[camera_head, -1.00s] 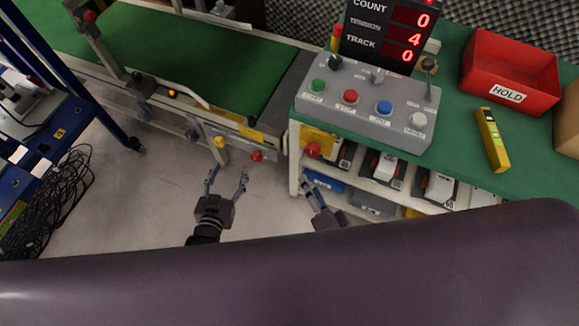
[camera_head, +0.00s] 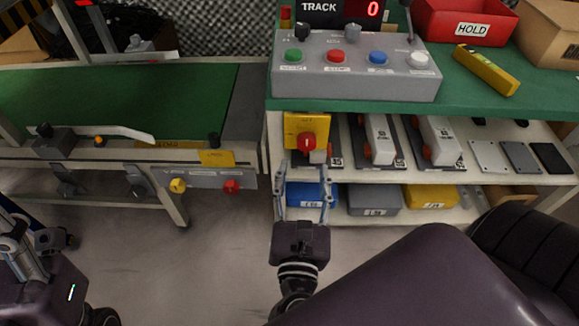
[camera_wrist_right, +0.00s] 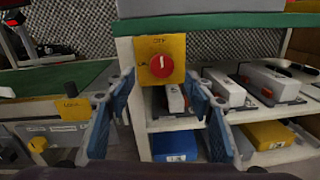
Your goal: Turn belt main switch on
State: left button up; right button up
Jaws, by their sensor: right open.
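The likely main switch is a red rotary knob (camera_head: 306,143) on a yellow box (camera_head: 293,125) at the left end of the workbench, below its green top. In the right wrist view the knob (camera_wrist_right: 160,65) has an upright white mark pointing to a label above; small lettering is hard to read. My right gripper (camera_head: 304,171) is open and empty, its fingers pointing at the switch. In the wrist view its fingers (camera_wrist_right: 158,82) stand left and right below the knob, apart from it. My left arm's end (camera_head: 40,270) is at the lower left, its jaws unclear.
A grey console (camera_head: 355,80) with coloured buttons stands on the bench. A shelf below holds devices and a blue bin (camera_head: 308,203). The green conveyor (camera_head: 120,105) is left, with yellow (camera_head: 177,186) and red (camera_head: 231,186) knobs on its side. Floor between is clear.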

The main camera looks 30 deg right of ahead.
aim_at(306, 145)
jog(key=shift+m, duration=0.3)
jog(key=b+x, duration=0.1)
jog(key=x, duration=0.6)
jog(key=shift+w+d+f, duration=0.15)
jog(key=shift+w+d, duration=0.05)
jog(key=shift+d, duration=0.15)
jog(key=shift+c, duration=0.7)
jog(key=c, duration=1)
